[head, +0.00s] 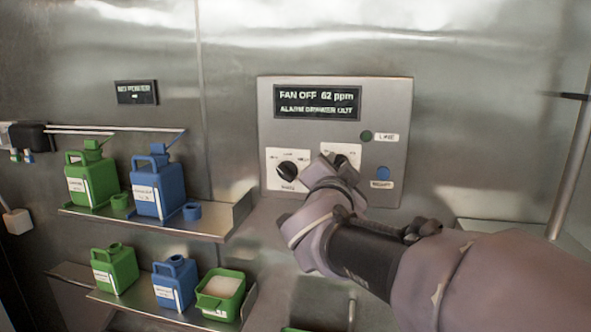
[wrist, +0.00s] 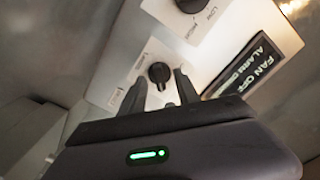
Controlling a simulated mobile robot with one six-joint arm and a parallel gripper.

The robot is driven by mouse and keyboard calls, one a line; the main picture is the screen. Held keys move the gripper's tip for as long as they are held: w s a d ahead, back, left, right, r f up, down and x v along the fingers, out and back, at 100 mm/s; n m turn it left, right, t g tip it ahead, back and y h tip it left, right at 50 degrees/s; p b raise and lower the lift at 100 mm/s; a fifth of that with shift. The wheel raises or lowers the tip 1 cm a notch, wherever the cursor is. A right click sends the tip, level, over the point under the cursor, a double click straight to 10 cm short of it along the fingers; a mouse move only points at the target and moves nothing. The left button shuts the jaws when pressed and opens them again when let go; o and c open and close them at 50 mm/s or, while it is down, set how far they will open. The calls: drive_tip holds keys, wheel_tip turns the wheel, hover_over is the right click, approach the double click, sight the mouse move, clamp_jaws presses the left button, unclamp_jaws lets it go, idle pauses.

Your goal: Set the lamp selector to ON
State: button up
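The grey control panel (head: 395,110) is on the steel wall. It carries two black knobs on white plates. The left knob (head: 287,171) is clear in the head view. The right knob, which appears to be the lamp selector (wrist: 159,72), is mostly hidden behind my gripper (head: 338,168) in the head view. In the wrist view my gripper (wrist: 160,84) has its two fingers apart, one on each side of this knob. I see small gaps and cannot tell any contact. The small labels around the knob are not readable.
The panel's display (head: 317,102) reads FAN OFF 62 ppm. Shelves (head: 225,220) with green and blue jugs stand to the left.

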drive_tip(key=v, duration=0.7)
drive_tip(key=shift+p, duration=0.4)
drive_tip(key=s+a+f+n+g+y, duration=0.45)
drive_tip(key=s+f+n+y, duration=0.25)
drive_tip(key=s+f+y, duration=0.25)
drive_tip(key=s+d+f+g+h, duration=0.2)
drive_tip(key=s+f+g, duration=0.5)
drive_tip(key=s+f, duration=0.7)
drive_tip(key=s, duration=0.2)
drive_tip(key=shift+s+d+n, duration=0.35)
drive_tip(key=shift+d+n, duration=0.05)
